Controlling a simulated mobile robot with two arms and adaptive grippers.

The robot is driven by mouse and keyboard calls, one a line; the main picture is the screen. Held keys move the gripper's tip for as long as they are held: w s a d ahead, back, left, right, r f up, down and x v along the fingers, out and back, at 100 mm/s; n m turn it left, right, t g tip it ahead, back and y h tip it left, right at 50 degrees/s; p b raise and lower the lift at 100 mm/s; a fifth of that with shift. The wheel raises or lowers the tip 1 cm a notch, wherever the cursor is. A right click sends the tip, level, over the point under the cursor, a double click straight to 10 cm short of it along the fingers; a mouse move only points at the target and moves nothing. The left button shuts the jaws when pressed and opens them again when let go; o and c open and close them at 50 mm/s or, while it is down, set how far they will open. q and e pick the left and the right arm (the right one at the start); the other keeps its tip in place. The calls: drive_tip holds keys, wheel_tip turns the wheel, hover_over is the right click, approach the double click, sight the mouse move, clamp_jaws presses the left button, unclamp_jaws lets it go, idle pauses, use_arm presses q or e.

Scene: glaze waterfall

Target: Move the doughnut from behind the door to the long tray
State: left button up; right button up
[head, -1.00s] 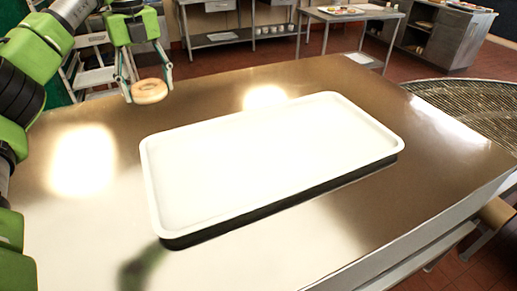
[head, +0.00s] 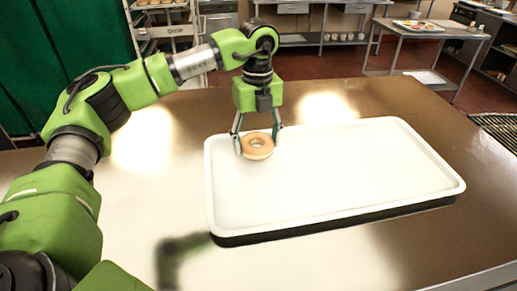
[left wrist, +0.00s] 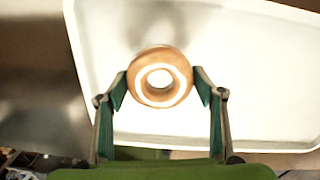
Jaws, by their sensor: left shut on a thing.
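The doughnut (head: 257,146) is a light brown ring with a paler band. My left gripper (head: 258,140) is shut on it, one finger on each side. In the head view it is over the left part of the long white tray (head: 350,165). In the left wrist view the doughnut (left wrist: 160,78) sits between the two fingertips (left wrist: 160,90), with the white tray (left wrist: 250,70) beneath. I cannot tell how high the doughnut is above the tray floor. No door shows. My right gripper is not in view.
The tray stands on a shiny metal table (head: 130,200) with bare surface around it. A green curtain (head: 85,40) and a white rack (head: 165,22) are behind at the left. A side table (head: 425,30) with a small tray stands at the back right.

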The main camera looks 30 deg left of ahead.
sight(258, 163)
use_arm(q)
drive_tip(key=f, duration=0.1)
drive_tip(key=f+p, duration=0.1)
drive_tip(key=f, duration=0.1)
drive_tip(key=shift+s+d+f, duration=0.15)
drive_tip(key=shift+d, duration=0.2)
drive_tip(key=shift+a+f, duration=0.1)
drive_tip(key=shift+f, duration=0.2)
drive_tip(key=shift+f, duration=0.2)
drive_tip(key=o, duration=1.1)
drive_tip(key=shift+r, duration=0.1)
